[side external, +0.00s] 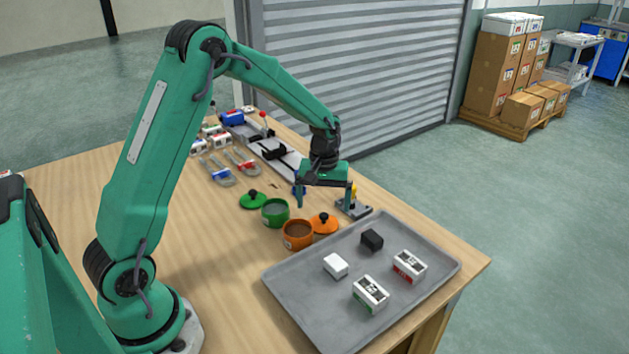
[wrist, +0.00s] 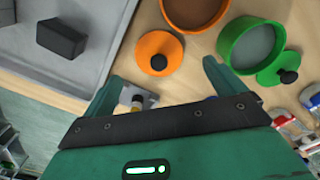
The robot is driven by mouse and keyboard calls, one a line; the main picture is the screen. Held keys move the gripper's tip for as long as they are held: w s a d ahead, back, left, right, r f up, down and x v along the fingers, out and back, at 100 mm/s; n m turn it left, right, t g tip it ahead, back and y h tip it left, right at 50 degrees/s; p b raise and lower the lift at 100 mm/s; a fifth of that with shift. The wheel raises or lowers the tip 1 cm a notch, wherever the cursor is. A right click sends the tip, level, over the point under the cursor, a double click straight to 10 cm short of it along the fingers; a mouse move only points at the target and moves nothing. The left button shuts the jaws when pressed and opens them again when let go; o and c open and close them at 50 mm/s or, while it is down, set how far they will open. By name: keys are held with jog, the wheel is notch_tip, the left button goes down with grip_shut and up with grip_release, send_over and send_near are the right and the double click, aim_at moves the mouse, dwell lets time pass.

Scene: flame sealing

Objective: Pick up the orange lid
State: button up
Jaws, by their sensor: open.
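The orange lid (side external: 323,223) lies on the wooden table between the orange pot (side external: 297,235) and the grey tray's edge, its black knob facing up. It also shows in the wrist view (wrist: 160,53), ahead of my jaws and clear of them. My gripper (side external: 325,196) is open and empty, above the table on the far side of the lid. Its two fingers stand wide apart in the wrist view (wrist: 160,80), with the lid lying just beyond the gap between the fingertips.
A green pot (side external: 275,212) and green lid (side external: 253,200) stand left of the orange pot. The grey tray (side external: 300,290) holds a black block (side external: 372,240), a white block (side external: 335,265) and two labelled boxes. A small metal fixture (side external: 353,207) stands near my gripper.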

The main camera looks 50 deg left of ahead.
aim_at(324, 215)
jog(key=shift+w+f, duration=0.1)
jog(key=shift+f, duration=2.4)
jog(key=c, duration=1)
